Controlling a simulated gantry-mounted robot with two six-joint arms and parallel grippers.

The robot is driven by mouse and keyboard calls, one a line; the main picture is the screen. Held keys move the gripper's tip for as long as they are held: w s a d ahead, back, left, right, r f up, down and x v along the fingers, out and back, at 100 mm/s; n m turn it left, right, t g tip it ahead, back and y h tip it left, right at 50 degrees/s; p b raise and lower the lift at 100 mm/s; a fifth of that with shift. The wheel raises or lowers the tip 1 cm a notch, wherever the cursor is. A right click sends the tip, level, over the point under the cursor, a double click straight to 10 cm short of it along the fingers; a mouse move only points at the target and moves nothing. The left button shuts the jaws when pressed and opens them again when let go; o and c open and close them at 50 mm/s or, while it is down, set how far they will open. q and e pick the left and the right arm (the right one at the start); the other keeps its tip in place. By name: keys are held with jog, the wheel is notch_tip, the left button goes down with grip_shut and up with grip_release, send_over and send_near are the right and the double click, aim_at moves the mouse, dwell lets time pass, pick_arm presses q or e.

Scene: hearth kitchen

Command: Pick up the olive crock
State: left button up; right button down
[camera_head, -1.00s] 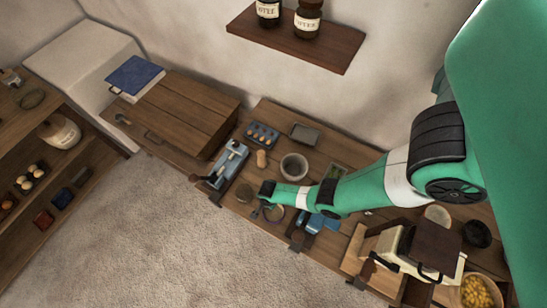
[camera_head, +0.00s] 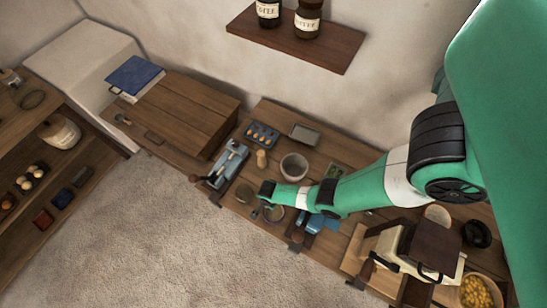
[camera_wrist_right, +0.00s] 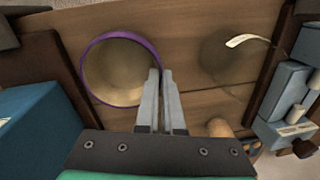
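A round olive-brown vessel (camera_head: 244,193), the likeliest olive crock, stands near the counter's front edge. In the right wrist view it is a dim, see-through round shape (camera_wrist_right: 228,58) with a bright highlight, right of my fingers. A second round vessel (camera_head: 274,213) stands just right of it in the head view; its purple rim shows in the wrist view (camera_wrist_right: 122,105), left of my fingers. My right gripper (camera_wrist_right: 160,72) points down between the two, its fingers together with nothing visible held. In the head view my wrist hides part of this area. My left gripper is out of view.
A blue-grey device (camera_head: 230,162) stands left, with a small wooden piece (camera_head: 262,159) and a grey pot (camera_head: 294,167) behind the vessels. A blue object (camera_head: 318,223) is close on the right. An egg tray (camera_head: 262,135) lies at the back.

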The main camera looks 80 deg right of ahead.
jog(key=shift+r, duration=0.15)
dwell(0.4)
notch_tip(320, 180, up, 10)
jog(key=p, duration=0.9)
